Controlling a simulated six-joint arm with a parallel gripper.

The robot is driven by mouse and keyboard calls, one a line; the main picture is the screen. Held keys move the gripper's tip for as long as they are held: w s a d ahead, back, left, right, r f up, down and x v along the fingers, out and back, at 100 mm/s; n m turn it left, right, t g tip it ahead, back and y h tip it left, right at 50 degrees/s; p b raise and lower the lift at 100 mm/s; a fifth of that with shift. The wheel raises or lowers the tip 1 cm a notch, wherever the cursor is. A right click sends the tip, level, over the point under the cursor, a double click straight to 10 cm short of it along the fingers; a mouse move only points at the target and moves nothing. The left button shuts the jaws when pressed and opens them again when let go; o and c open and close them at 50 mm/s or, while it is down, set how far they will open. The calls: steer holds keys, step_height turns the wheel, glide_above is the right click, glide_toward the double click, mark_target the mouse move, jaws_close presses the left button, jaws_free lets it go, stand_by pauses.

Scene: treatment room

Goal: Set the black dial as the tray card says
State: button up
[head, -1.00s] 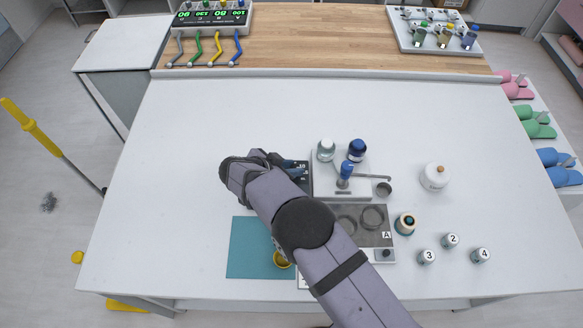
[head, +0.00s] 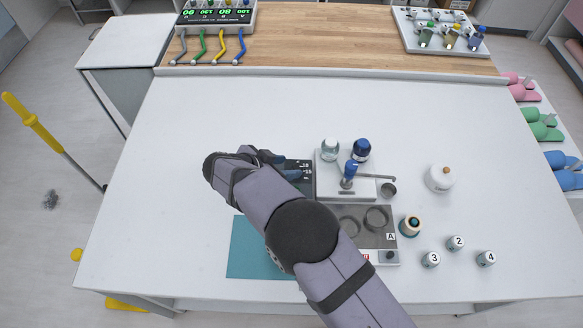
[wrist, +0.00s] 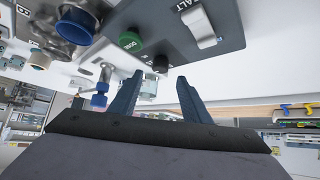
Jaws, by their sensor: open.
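The black dial (wrist: 160,63) shows in the wrist view on a grey panel, beside a green dial (wrist: 130,42) marked DOSE. My gripper (wrist: 160,77) is open and empty, with its two dark blue fingers apart. The black dial appears in the gap between the fingertips, and I cannot tell how far beyond them. In the head view my gripper (head: 280,165) is at the left side of a dark scale panel (head: 303,178). The dial's pointer setting cannot be read. I cannot make out a readable tray card; my arm covers part of the tray (head: 378,241).
A white switch (wrist: 201,27) sits on the same panel. A blue-topped tap (head: 348,174) and a blue-capped bottle (head: 361,150) stand right of the gripper. A white lidded pot (head: 440,178) and numbered jars (head: 456,243) stand farther right. The table's left side is clear.

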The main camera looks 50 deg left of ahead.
steer(key=shift+v, duration=1.15)
